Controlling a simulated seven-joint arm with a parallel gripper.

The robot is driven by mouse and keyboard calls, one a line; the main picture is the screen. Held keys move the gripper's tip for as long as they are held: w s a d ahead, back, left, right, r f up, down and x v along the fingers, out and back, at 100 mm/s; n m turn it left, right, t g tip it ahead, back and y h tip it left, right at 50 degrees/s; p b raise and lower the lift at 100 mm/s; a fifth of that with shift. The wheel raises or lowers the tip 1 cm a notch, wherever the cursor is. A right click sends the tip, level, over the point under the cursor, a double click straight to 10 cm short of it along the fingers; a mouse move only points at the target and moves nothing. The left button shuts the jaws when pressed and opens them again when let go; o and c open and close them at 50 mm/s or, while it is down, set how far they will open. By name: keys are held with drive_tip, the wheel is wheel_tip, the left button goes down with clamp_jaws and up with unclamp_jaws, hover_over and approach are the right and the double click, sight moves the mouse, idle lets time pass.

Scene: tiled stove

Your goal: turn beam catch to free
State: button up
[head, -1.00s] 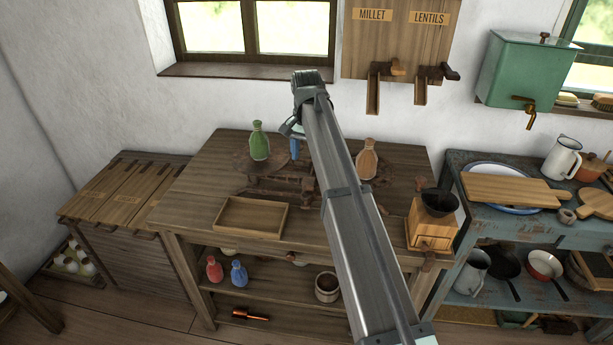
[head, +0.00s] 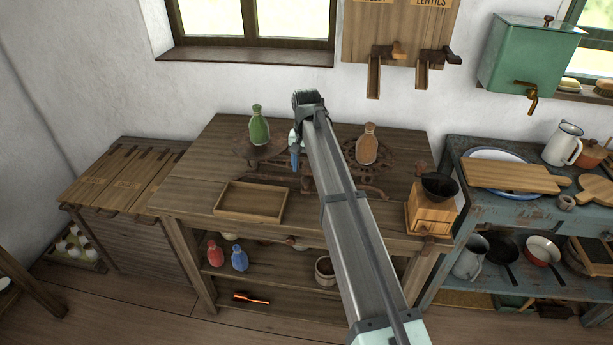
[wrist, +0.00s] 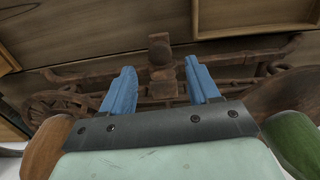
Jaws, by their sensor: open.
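The balance scale stands at the back of the wooden table, with a brown beam (wrist: 95,75) running across the wrist view. A green bottle (head: 259,128) stands on its left pan (head: 245,150) and a tan bottle (head: 367,145) on the right side. In the wrist view the green bottle (wrist: 294,140) is at right. My gripper (wrist: 161,72) has blue fingers spread apart, pointing at the middle of the scale. A small dark brown block on a post (wrist: 160,50) shows between the fingertips, untouched as far as I see; it may be the catch. My arm hides the scale's middle in the head view.
An empty wooden tray (head: 250,202) lies on the table (head: 205,165), in front of the scale. A coffee grinder (head: 431,212) stands at the table's right end. Wooden chutes (head: 374,75) hang on the wall behind. The table's left end is clear.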

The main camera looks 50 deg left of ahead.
sight(307, 179)
drive_tip(key=shift+f, duration=2.4)
